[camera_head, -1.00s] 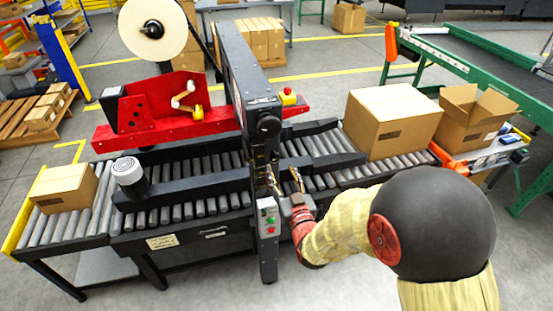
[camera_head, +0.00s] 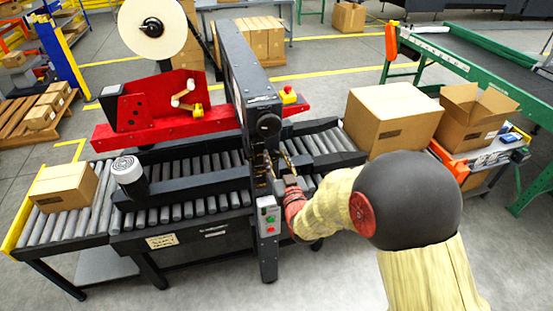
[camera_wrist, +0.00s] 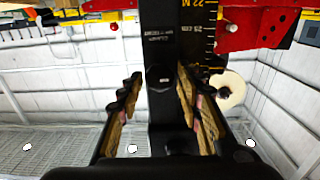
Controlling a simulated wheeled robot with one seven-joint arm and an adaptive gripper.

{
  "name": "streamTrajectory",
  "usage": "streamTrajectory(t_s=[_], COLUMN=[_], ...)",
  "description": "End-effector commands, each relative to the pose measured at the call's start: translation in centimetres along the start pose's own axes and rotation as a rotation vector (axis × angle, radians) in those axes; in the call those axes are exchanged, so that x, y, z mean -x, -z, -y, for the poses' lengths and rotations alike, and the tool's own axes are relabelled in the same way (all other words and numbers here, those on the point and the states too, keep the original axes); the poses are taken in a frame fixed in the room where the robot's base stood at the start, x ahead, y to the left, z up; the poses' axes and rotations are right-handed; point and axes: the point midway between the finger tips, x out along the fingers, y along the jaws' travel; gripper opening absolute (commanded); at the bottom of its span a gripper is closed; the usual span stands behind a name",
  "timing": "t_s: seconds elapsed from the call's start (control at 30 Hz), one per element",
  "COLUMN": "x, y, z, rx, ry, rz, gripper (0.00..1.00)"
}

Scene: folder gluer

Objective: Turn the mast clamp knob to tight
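The black upright mast (camera_head: 243,85) of the red carton sealer stands over the roller conveyor. A round black knob (camera_head: 268,125) sits on its near face, and I take it to be the clamp knob. My gripper (camera_head: 277,166) is just below that knob, close in front of the mast.
A button panel (camera_head: 268,216) is on the mast's leg below my gripper. A black side rail (camera_head: 190,185) crosses the rollers. Floor in front is clear.

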Motion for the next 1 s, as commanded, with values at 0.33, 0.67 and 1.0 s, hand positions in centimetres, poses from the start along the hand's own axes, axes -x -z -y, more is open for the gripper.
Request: streamTrajectory(t_s=[0.33, 0.67, 1.0], x=[0.01, 0.01, -0.03], y=[0.0, -0.01, -0.19], z=[0.01, 0.01, -0.04], rx=[0.0, -0.003, -0.119], ry=[0.0, 0.0, 0.0], rz=[0.0, 0.0, -0.003], gripper=[0.14, 0.03, 0.03])
